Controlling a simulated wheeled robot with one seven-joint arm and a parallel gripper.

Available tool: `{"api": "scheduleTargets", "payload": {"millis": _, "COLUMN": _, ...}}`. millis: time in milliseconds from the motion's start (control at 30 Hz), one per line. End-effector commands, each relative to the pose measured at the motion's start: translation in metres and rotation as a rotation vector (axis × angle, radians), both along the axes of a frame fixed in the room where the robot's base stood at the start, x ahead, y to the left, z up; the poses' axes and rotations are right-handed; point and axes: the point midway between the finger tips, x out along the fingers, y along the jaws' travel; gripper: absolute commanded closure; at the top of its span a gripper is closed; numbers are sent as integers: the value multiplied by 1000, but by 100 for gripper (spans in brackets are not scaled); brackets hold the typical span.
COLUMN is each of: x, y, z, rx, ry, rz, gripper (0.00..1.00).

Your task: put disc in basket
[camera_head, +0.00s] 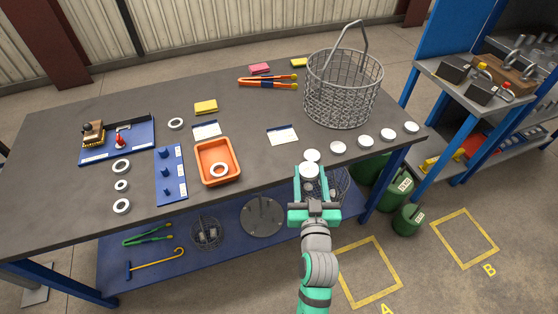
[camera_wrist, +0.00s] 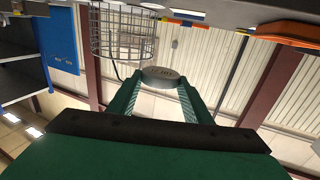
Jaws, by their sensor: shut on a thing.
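My gripper (camera_head: 310,177) is shut on a pale round disc (camera_head: 309,170), held at the table's front edge. In the wrist view this held disc (camera_wrist: 164,77) sits between the two green fingertips (camera_wrist: 160,88), with dark marks on its rim. More discs (camera_head: 338,147), (camera_head: 366,142), (camera_head: 388,134), (camera_head: 411,128) form a row to the right. The wire basket (camera_head: 342,90) stands upright at the table's back right, its handle raised. It also shows in the wrist view (camera_wrist: 123,35), apart from the gripper.
An orange tray (camera_head: 204,177) with a ring in it, a blue peg board (camera_head: 169,191) and a paper card (camera_head: 282,135) lie left of my gripper. Orange-handled tongs (camera_head: 267,83) lie left of the basket. A blue shelf unit (camera_head: 424,95) stands to the right.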

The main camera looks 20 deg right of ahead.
Motion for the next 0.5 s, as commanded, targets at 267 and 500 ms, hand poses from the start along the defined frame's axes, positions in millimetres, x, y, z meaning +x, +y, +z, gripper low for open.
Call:
{"api": "scheduleTargets", "payload": {"millis": 267, "x": -7, "y": -6, "z": 11, "rx": 0, "ry": -2, "rz": -11, "gripper": 88}}
{"api": "scheduleTargets", "payload": {"millis": 500, "x": -2, "y": -5, "z": 9, "rx": 2, "ry": -3, "rz": -11, "gripper": 88}}
